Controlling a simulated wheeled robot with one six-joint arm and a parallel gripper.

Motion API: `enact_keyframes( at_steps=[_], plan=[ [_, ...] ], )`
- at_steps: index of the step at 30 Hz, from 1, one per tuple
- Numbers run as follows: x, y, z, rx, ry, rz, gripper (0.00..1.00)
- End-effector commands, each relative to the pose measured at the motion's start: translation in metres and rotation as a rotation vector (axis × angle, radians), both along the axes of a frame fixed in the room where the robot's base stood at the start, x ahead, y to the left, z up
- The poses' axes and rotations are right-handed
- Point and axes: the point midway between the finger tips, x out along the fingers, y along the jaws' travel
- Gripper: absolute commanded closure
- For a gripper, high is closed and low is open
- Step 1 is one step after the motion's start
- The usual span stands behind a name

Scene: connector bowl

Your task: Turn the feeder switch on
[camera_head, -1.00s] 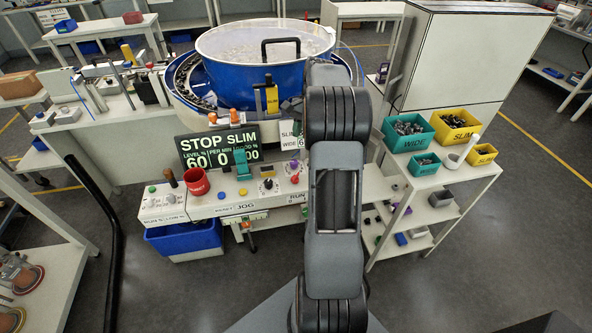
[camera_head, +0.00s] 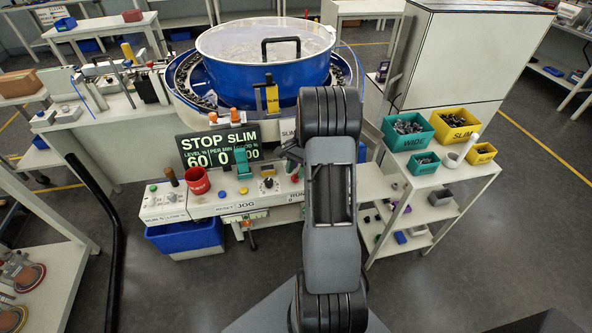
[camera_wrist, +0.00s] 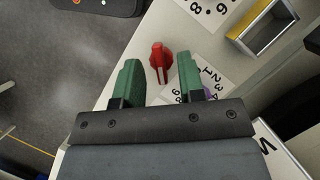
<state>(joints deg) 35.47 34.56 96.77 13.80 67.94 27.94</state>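My gripper (camera_wrist: 158,60) is open in the wrist view, with one green finger on each side of a red knob (camera_wrist: 159,64). The knob stands between the fingertips; I cannot tell whether either finger touches it. A white dial card with numbers (camera_wrist: 214,72) lies beside it, and part of a purple knob shows behind the right finger. The control panel (camera_head: 225,207) carries a RUN label (camera_head: 297,195) close to my arm. The display (camera_head: 218,148) reads STOP SLIM. Which knob is the feeder switch is not readable.
A blue bowl (camera_head: 240,75) stands behind the panel. Teal and yellow bins (camera_head: 455,124) stand on the right shelf. A yellow-edged tray (camera_wrist: 262,25) shows in the wrist view.

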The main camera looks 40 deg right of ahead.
Motion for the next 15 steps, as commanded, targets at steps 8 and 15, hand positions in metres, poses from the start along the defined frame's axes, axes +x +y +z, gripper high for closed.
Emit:
enact_keyframes(
  at_steps=[8, 15],
  plan=[
    [-0.0004, 0.0013, -0.003, 0.0, 0.0, 0.0, 0.64],
    [-0.0004, 0.0012, -0.0028, 0.0, 0.0, 0.0, 0.78]
  ],
)
